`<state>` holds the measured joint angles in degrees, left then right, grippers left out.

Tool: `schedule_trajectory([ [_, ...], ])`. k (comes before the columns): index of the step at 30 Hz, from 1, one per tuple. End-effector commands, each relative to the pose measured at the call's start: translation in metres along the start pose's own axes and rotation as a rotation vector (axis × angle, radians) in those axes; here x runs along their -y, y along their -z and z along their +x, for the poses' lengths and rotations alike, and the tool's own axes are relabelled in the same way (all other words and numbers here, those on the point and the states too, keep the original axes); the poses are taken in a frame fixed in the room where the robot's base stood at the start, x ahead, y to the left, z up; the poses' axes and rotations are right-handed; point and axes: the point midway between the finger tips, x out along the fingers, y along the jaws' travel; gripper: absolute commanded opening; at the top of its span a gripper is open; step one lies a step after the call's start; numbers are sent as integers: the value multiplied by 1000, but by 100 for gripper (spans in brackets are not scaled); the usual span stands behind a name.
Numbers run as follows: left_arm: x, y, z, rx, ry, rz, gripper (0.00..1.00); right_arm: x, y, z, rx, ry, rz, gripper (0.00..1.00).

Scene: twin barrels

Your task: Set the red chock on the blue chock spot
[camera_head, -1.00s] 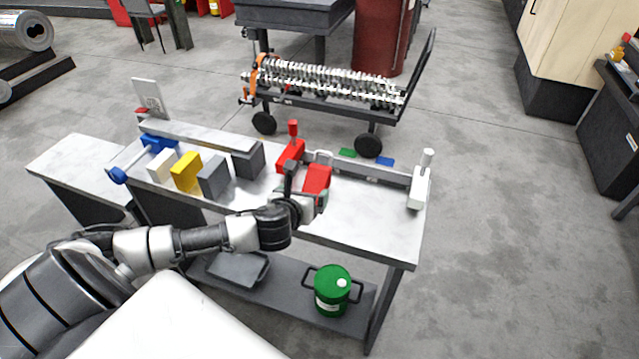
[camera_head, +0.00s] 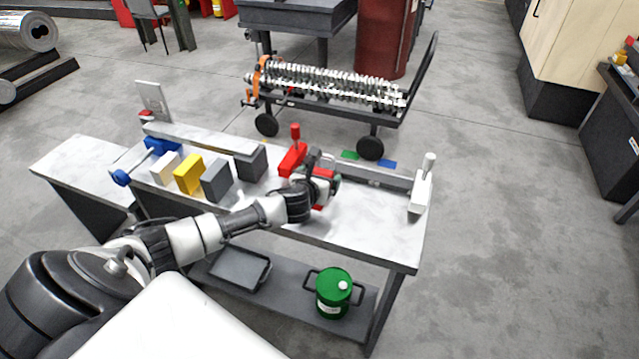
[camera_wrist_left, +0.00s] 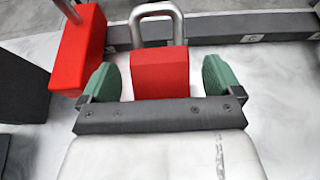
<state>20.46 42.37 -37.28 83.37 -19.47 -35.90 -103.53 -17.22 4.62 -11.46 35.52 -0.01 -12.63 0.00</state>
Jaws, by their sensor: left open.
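The red chock (camera_wrist_left: 160,72), a red block with a grey metal loop handle, stands on the bench and lies between the green fingertips of my left gripper (camera_wrist_left: 161,80) in the left wrist view. The fingers are open, with a gap on each side of it. In the head view my left gripper (camera_head: 318,188) hides most of the red chock (camera_head: 323,173). The blue chock spot (camera_head: 387,164) is a small blue patch behind the bench's rail, right of a green patch (camera_head: 349,155). My right gripper is not in view.
A red clamp (camera_head: 292,160) with an upright handle stands just left of the chock, and a white clamp (camera_head: 420,195) at the bench's right end. Grey, yellow (camera_head: 188,174) and white blocks stand left. A dark rail (camera_head: 375,175) runs along the back edge.

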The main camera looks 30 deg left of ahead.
Motion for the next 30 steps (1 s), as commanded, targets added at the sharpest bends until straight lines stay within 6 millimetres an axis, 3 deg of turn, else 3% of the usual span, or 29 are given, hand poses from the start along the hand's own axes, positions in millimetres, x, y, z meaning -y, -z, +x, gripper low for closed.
schedule_trajectory([
  [11, 0, 0, 9, 0, 1, 0, 94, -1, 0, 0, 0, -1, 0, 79],
  [24, 0, -1, 9, 2, 1, 0, 26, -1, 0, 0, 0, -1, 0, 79],
  [30, 0, -1, 9, 2, 1, 0, 24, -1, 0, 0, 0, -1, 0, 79],
])
